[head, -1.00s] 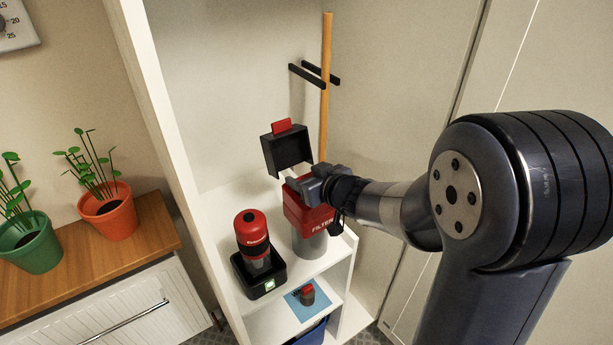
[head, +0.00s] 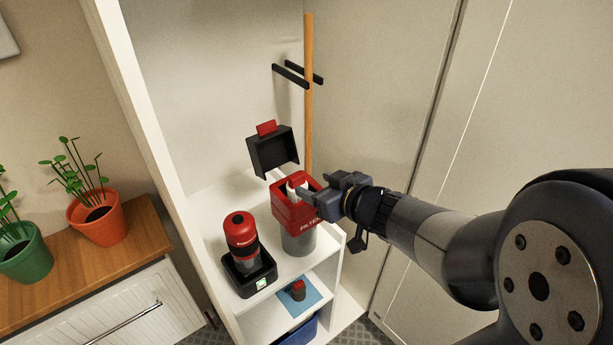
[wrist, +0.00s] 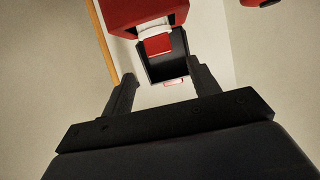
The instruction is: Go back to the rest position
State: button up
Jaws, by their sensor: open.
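My gripper (head: 306,194) is open, beside the red box marked FILTER (head: 291,214) on the shelf in the head view. Its two fingers (wrist: 163,75) stand apart in the wrist view, and nothing is held between them. A white part with a red patch (head: 297,184) shows inside the box. In the wrist view the red box (wrist: 140,14) is at the top, with the dark lid (wrist: 165,65) below it.
A red and black device (head: 240,232) stands in a black dock (head: 238,278) left of the box. A wooden pole (head: 308,100) with black brackets is behind. A small red-topped item (head: 298,290) sits on a blue mat below. Potted plants (head: 97,215) are at left.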

aim_at(299, 178)
jog(key=shift+v, duration=0.85)
jog(key=b+x, duration=0.2)
jog(key=x, duration=0.9)
jog(key=shift+w+a+f, duration=0.2)
jog(key=shift+w+f, duration=0.05)
jog(key=shift+w, duration=0.05)
jog(key=shift+w+a+f+b, duration=0.1)
jog(key=shift+w+f+b, duration=0.05)
jog(key=shift+f+b, duration=0.25)
jog(key=shift+r+p, duration=0.3)
jog(key=shift+r, duration=0.05)
jog(key=shift+r, duration=0.1)
